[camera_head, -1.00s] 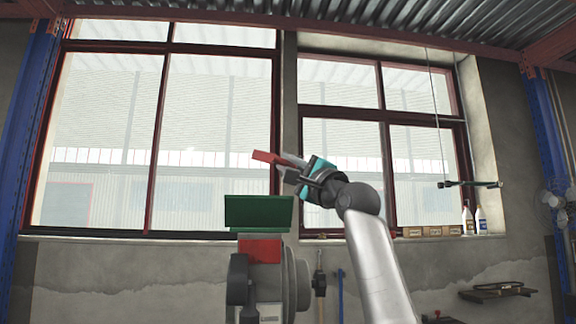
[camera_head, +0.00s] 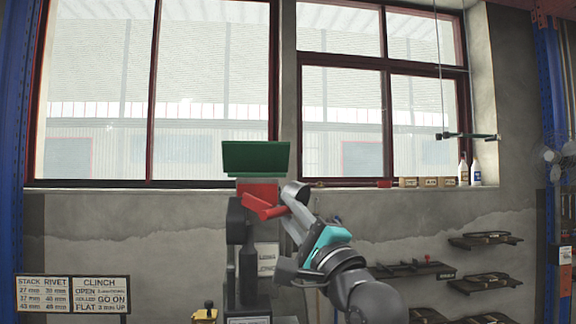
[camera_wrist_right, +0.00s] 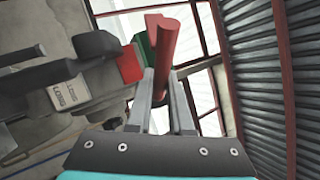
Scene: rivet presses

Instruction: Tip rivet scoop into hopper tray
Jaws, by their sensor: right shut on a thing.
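The green hopper tray (camera_head: 256,158) sits on top of the press, empty or full I cannot tell because its inside is hidden. My right gripper (camera_head: 288,212) is below and to the right of the tray in the head view, in front of the press. It is shut on a red bar-like handle (camera_head: 262,207), which I take to be the rivet scoop's. In the right wrist view the red handle (camera_wrist_right: 167,58) sticks out between the fingers (camera_wrist_right: 160,98). The scoop's bowl and any rivets are not clear. My left gripper is out of view.
The dark press (camera_head: 241,245) with a red block (camera_head: 257,187) stands under the tray. Wall shelves (camera_head: 485,240) hold dark tools at the right. A sign (camera_head: 72,293) is at lower left. Small boxes and bottles (camera_head: 475,173) line the window sill.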

